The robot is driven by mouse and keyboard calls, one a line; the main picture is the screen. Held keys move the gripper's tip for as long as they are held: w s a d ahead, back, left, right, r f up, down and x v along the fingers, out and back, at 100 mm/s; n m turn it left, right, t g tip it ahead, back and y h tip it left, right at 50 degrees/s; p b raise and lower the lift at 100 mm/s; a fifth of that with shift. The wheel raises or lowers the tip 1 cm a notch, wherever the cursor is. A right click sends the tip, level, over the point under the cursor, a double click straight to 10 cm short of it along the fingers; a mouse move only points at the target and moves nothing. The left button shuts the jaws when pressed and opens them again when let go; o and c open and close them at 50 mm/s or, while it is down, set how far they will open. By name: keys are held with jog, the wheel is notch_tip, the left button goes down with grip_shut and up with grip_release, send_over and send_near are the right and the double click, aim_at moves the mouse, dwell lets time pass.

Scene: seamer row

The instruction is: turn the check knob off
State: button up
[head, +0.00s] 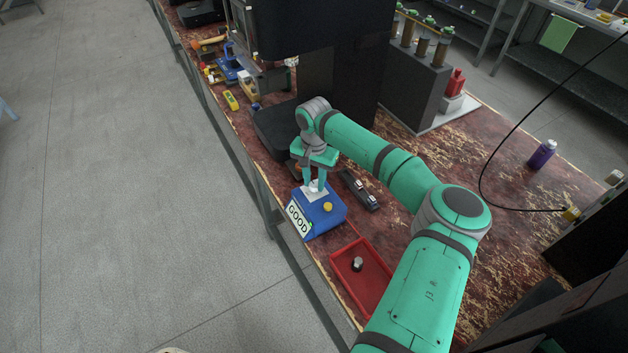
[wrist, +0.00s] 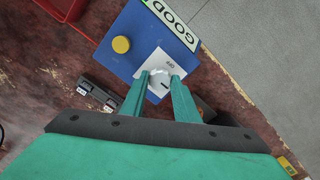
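The check knob (wrist: 158,82) is a pale round knob with a dark pointer mark. It sits on a white plate (wrist: 152,60) marked OFF, on top of a blue box (head: 323,217) with a GOOD label (head: 298,220). A yellow button (wrist: 121,44) is beside the plate and also shows in the head view (head: 327,207). My gripper (head: 315,187) reaches down to the box from above. In the wrist view its two green fingers (wrist: 161,82) stand on either side of the knob. Whether both fingers press on it is unclear.
A red tray (head: 345,278) with a small metal part (head: 357,264) lies at the bench's near side. A dark bar-shaped part (head: 360,190) lies right of the box. A purple bottle (head: 542,153) stands farther right. A black machine (head: 330,60) rises behind my gripper.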

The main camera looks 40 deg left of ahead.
jog(key=shift+n, duration=0.5)
jog(key=n, duration=0.3)
jog(key=shift+n, duration=0.3)
jog(key=n, duration=0.4)
jog(key=shift+w+n, duration=0.1)
jog(key=shift+n, duration=0.2)
jog(key=n, duration=0.8)
jog(key=shift+n, duration=0.3)
jog(key=o, duration=1)
